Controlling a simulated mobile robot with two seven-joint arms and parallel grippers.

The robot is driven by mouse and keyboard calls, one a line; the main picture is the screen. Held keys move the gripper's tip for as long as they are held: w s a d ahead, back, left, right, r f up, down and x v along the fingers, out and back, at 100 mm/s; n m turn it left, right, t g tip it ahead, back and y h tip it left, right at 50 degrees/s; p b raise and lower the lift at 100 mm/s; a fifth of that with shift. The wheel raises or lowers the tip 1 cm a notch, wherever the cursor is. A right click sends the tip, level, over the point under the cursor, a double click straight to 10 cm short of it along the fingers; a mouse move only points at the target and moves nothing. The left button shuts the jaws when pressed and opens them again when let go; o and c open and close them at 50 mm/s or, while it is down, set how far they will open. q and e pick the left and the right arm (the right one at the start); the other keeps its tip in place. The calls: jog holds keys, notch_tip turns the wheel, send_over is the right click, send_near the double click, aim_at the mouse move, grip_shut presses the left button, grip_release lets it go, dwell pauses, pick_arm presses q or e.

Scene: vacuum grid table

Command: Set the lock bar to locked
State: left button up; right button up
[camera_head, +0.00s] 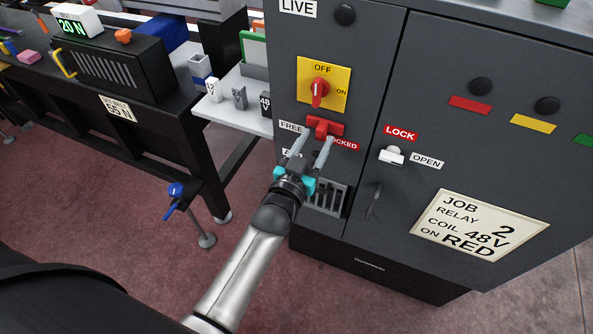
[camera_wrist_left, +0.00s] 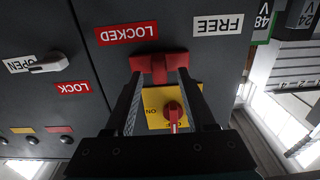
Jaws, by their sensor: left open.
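The lock bar is a red T-shaped handle (camera_head: 326,125) on the dark cabinet front, between the white FREE label (camera_head: 291,127) and the red LOCKED label (camera_head: 345,144). It also shows in the left wrist view (camera_wrist_left: 159,65), where the labels appear upside down. My left gripper (camera_head: 317,141) is open at the bar, one finger toward each side of it. In the left wrist view the fingertips (camera_wrist_left: 160,74) reach the bar's edge; I cannot tell whether they touch it. My right gripper is not in view.
A red rotary switch on a yellow plate (camera_head: 334,73) sits just above the bar. A small white latch (camera_head: 391,155) with LOCK and OPEN labels is to the right. A vent grille (camera_head: 334,196) lies below my gripper. A white shelf (camera_head: 232,115) with small blocks stands left.

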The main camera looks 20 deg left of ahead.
pick_arm(q)
jog(key=s+p, duration=0.1)
jog(key=s, duration=1.2)
jog(key=shift+a, duration=0.25)
jog(key=s+d+f+m+g+h+b, duration=0.1)
jog(key=s+f+g, duration=0.3)
jog(key=f, duration=0.9)
jog(key=s+d+f+g+b, duration=0.1)
jog(key=s+f+g, duration=0.35)
jog(key=f, duration=0.95)
jog(key=s+a+f+g, duration=0.3)
jog(key=s+f, duration=0.5)
jog(key=s, duration=0.3)
jog(key=s+a+f+m+g+y+b, duration=0.1)
jog(key=s+a+f+g, duration=0.2)
jog(key=s+f+g, duration=0.2)
jog(key=s+f, duration=0.3)
jog(key=s, duration=0.4)
jog(key=shift+f+y, duration=0.25)
jog(key=shift+y, duration=0.05)
jog(key=shift+g, duration=0.25)
jog(key=shift+c, duration=0.2)
